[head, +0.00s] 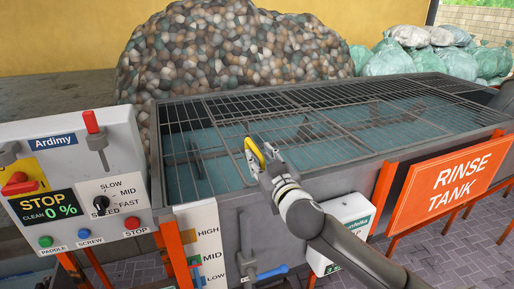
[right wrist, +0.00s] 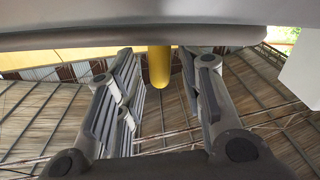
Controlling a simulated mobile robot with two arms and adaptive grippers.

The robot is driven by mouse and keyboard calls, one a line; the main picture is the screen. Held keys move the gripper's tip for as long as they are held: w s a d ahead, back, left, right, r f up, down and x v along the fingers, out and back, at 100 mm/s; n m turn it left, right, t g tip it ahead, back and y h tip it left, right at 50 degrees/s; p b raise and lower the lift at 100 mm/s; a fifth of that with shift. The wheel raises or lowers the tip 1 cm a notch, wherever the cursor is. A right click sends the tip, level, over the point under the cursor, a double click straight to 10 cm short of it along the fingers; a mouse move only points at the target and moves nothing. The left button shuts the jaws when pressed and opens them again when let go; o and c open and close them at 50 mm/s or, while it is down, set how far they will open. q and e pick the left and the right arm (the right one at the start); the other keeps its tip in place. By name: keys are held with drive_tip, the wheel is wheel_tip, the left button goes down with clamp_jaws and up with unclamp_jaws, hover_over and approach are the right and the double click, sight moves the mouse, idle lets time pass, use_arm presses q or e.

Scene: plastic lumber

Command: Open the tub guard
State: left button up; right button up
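The tub guard (head: 330,112) is a grey wire grid lying flat over the rinse tank (head: 225,212), with bluish water showing beneath it. Its yellow handle (head: 254,153) is at the near edge, left of the middle. My right gripper (head: 262,163) is at this handle, reaching in from the lower right. In the right wrist view, the yellow handle (right wrist: 159,66) shows between the two spread fingers (right wrist: 160,85), with gaps on both sides. The fingers are open, and I see no contact. My left gripper is not in view.
A control panel (head: 75,180) with a red lever stands at the left. An orange rinse tank sign (head: 440,185) is on the tank's front right. A large pebble-like heap (head: 235,50) is behind the tank, with green bags (head: 390,62) at the back right.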

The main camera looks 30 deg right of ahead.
drive_tip(key=shift+p+x, duration=0.5)
drive_tip(key=shift+x, duration=1.2)
clamp_jaws()
